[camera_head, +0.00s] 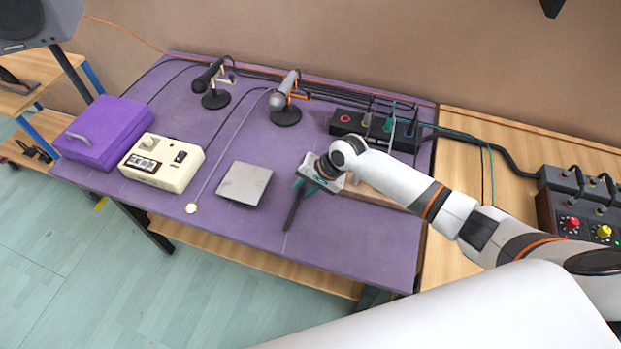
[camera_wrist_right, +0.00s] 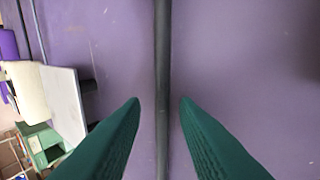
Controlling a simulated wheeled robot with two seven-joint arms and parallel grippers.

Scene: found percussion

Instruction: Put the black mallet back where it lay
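The black mallet (camera_head: 293,210) shows as a dark handle pointing toward the front edge of the purple table (camera_head: 330,240). Its other end is hidden under my right gripper (camera_head: 307,184), and I cannot see its head. In the right wrist view the dark handle (camera_wrist_right: 162,60) runs upright between the two green fingers of my right gripper (camera_wrist_right: 160,100). The fingers are apart, with a gap on each side of the handle. Whether the handle touches the table is hard to tell. My left gripper is not in view.
A grey square plate (camera_head: 245,183) lies left of the mallet, with a pale-tipped rod (camera_head: 191,207) beyond it. A cream box (camera_head: 160,163) and purple case (camera_head: 100,132) stand further left. Two microphones (camera_head: 208,75) (camera_head: 284,90) and a black box (camera_head: 350,122) are behind. Purple table in front is clear.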

